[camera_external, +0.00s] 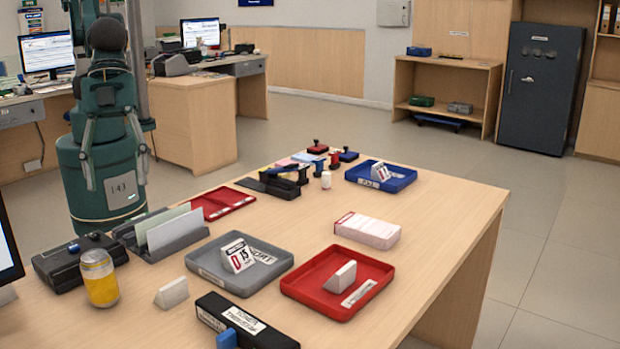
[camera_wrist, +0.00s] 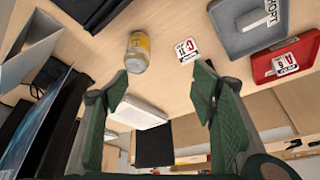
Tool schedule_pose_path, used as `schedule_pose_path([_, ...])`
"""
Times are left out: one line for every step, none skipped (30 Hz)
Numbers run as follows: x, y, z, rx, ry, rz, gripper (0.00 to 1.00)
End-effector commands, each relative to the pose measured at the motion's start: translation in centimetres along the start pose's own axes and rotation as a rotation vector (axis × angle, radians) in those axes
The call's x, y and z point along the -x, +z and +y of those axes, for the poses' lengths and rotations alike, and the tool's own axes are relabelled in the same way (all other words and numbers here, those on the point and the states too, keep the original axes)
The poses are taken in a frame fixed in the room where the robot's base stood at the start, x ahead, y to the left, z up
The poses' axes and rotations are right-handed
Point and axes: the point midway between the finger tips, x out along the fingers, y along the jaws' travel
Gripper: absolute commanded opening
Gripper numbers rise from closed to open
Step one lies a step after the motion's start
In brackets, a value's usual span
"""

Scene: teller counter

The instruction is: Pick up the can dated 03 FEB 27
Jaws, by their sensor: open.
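A yellow can (camera_external: 100,277) with a pale metal top stands upright on the light wood table, at the left in the external view. It also shows in the wrist view (camera_wrist: 138,52); I cannot read a date on it. A white tent card (camera_external: 171,292) stands just right of it, its back to the external camera. In the wrist view this card (camera_wrist: 187,50) shows red and black print too small to read surely. My gripper (camera_wrist: 161,88) is open and empty, its two green fingers wide apart, with the can beyond them and not touched.
A grey tray (camera_external: 213,278) and a red tray (camera_external: 312,302) hold cards. A black box (camera_external: 73,263) and grey file holder (camera_external: 186,240) stand behind the can. A black binder (camera_external: 262,335) lies in front. A blue tray (camera_external: 399,184) is farther back.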

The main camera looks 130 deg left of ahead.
Motion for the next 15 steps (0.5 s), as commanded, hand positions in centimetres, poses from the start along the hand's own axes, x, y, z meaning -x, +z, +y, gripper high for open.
schedule_pose_path([-1.2,-0.3,0.6,-0.016,0.008,-0.004,0.57])
schedule_pose_path([-1.8,-0.5,0.8,-0.025,0.013,-0.006,0.57])
schedule_pose_path([-2.5,-0.7,1.2,-0.036,0.019,-0.009,0.57])
schedule_pose_path([-3.1,-0.8,1.5,-0.045,0.023,-0.012,0.57])
schedule_pose_path([-3.7,-1.0,1.8,-0.053,0.028,-0.014,0.57])
schedule_pose_path([-4.5,-1.2,2.3,-0.065,0.034,-0.017,0.57])
schedule_pose_path([-5.1,-1.3,2.6,-0.074,0.039,-0.019,0.57])
schedule_pose_path([-5.7,-1.4,2.9,-0.083,0.043,-0.02,0.57])
schedule_pose_path([-6.4,-1.6,3.2,-0.093,0.048,-0.023,0.57])
schedule_pose_path([-6.9,-1.6,3.5,-0.1,0.052,-0.025,0.57])
schedule_pose_path([-7.4,-1.7,3.8,-0.107,0.057,-0.027,0.57])
schedule_pose_path([-8.0,-1.8,4.2,-0.116,0.062,-0.029,0.57])
schedule_pose_path([-8.4,-1.8,4.4,-0.122,0.065,-0.03,0.57])
schedule_pose_path([-8.8,-1.8,4.6,-0.127,0.068,-0.032,0.57])
schedule_pose_path([-9.2,-1.9,4.9,-0.134,0.071,-0.033,0.57])
